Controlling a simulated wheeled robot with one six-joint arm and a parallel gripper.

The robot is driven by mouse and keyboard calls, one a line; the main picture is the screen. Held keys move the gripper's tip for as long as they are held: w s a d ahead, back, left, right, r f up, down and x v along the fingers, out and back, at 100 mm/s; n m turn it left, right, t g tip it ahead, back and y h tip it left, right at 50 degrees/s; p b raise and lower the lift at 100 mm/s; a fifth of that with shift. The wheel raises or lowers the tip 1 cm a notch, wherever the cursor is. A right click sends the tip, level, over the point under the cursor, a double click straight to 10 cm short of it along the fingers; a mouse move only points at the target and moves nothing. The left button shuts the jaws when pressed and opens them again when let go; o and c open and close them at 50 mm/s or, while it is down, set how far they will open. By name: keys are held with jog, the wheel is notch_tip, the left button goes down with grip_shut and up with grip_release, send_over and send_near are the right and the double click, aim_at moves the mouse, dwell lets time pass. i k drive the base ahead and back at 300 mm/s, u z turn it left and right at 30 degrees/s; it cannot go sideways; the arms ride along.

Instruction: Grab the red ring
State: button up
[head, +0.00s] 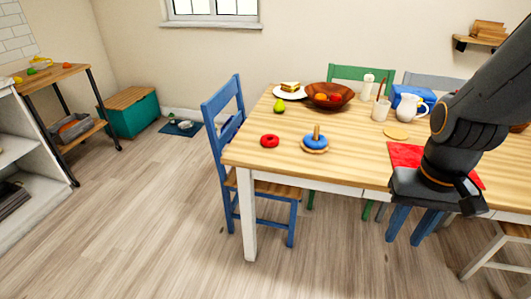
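The red ring (270,141) lies flat on the wooden dining table (360,154), near its left front corner. A stacking toy with a blue ring (315,141) on a wooden peg and base stands just to its right. My arm comes in from the upper right, over the right part of the table. My gripper (436,190) is well to the right of the red ring, apart from it. Its fingers are too dark and foreshortened to show whether they are open or shut.
A green pear (280,105), a plate with a sandwich (290,92) and a brown fruit bowl (329,96) stand behind the ring. A white pitcher (410,107) and a red cloth (404,154) are near my arm. A blue chair (225,110) stands at the table's left end.

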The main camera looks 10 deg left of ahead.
aim_at(267, 140)
jog(key=z, duration=0.3)
jog(key=i, duration=0.9)
jog(key=u, duration=1.05)
jog(key=i, duration=0.6)
jog(key=u, duration=0.65)
